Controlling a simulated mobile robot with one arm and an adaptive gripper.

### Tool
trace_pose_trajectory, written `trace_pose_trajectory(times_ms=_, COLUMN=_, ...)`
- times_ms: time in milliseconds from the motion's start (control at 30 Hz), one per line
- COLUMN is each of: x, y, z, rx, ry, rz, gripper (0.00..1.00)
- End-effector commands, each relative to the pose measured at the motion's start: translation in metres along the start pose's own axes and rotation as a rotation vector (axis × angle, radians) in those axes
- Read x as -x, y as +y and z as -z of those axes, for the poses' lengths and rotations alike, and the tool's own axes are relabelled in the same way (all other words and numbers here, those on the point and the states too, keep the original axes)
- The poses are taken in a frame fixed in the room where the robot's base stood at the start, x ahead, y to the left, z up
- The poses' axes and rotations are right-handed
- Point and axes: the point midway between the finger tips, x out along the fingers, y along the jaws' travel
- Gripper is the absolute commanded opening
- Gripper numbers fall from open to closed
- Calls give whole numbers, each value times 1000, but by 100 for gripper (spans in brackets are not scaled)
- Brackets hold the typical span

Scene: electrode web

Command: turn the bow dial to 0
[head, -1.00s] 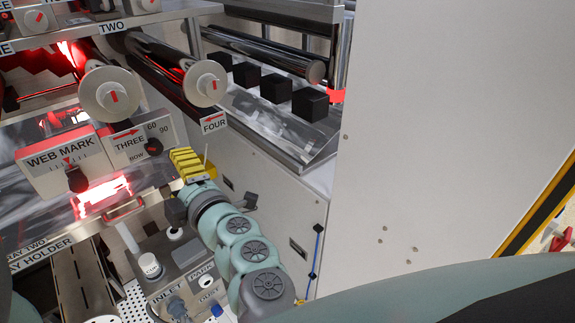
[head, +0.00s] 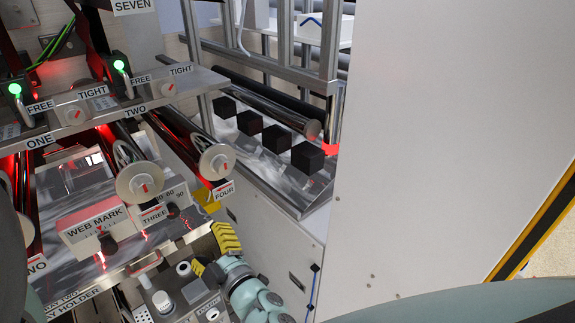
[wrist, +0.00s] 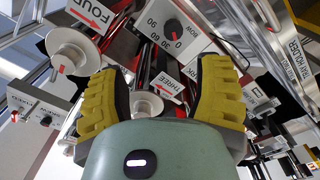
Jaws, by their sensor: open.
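The bow dial is a black knob (head: 173,210) on a pale panel (head: 152,198) marked 30, 60, 90 and THREE, left of centre in the head view. In the wrist view the knob (wrist: 172,30) shows at the top, with 90, 60, 30, 0 and BOW around it. Its red mark appears to be on the side near the 0, but is small. My gripper (head: 212,250), with yellow ridged fingers, is below and right of the dial in the head view. In the wrist view my gripper (wrist: 157,80) is open and empty, its fingers apart from the knob.
The web mark panel (head: 95,228) with its own black knob is left of the dial. A roller with a round end disc (head: 216,162) and the FOUR sign (head: 223,189) are close above right. A large white cabinet wall (head: 430,130) fills the right.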

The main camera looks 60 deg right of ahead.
Motion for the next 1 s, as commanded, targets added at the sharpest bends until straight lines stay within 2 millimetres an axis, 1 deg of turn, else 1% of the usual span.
trace_pose_trajectory(times_ms=33, x=2, y=1, z=9, rx=-37, ry=0, rz=9, gripper=65)
trace_pose_trajectory(times_ms=67, x=4, y=-2, z=10, rx=-55, ry=0, rz=11, gripper=65)
trace_pose_trajectory(times_ms=233, x=8, y=-16, z=13, rx=-111, ry=2, rz=20, gripper=65)
trace_pose_trajectory(times_ms=367, x=2, y=-19, z=12, rx=-118, ry=4, rz=19, gripper=65)
trace_pose_trajectory(times_ms=467, x=-11, y=-19, z=12, rx=-117, ry=3, rz=19, gripper=65)
trace_pose_trajectory(times_ms=800, x=-78, y=-20, z=12, rx=-116, ry=3, rz=18, gripper=65)
trace_pose_trajectory(times_ms=1000, x=-112, y=-21, z=11, rx=-116, ry=0, rz=19, gripper=65)
